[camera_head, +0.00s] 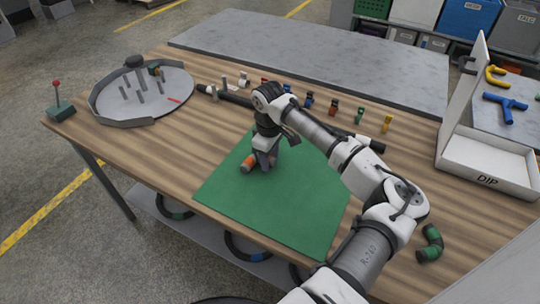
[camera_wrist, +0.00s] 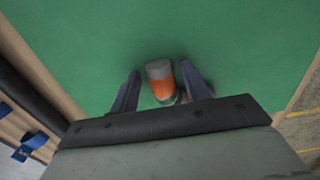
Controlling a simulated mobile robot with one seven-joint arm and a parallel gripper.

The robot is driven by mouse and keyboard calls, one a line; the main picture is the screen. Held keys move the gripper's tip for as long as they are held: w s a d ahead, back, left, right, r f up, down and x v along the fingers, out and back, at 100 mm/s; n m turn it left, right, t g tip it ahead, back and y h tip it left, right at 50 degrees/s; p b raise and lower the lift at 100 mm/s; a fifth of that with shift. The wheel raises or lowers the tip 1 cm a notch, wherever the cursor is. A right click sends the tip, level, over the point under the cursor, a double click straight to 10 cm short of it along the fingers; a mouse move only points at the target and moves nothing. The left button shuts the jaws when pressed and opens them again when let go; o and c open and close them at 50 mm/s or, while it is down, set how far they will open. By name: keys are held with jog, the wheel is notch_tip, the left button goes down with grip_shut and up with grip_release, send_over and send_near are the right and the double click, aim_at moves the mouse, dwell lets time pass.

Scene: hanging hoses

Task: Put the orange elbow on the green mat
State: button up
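The orange elbow (camera_head: 250,163), with grey ends, is on the green mat (camera_head: 300,205), near its left side. My gripper (camera_head: 262,161) is low over the mat at the elbow and partly hides it in the head view. In the wrist view the elbow (camera_wrist: 162,88) lies between the two fingers of my gripper (camera_wrist: 160,80), with a narrow green gap on each side. The fingers look open. Part of the elbow is hidden behind the gripper body.
A green elbow (camera_head: 430,243) lies on the wooden table right of the mat. Several small coloured fittings (camera_head: 334,106) stand behind it near a dark bar (camera_head: 228,96). A round grey tray (camera_head: 142,93) is at left, and a white DIP box (camera_head: 487,165) at right. The mat's front half is clear.

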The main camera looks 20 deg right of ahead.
jog(key=shift+r, duration=0.1)
notch_tip(320, 180, up, 12)
jog(key=b, duration=0.2)
jog(key=shift+b, duration=0.35)
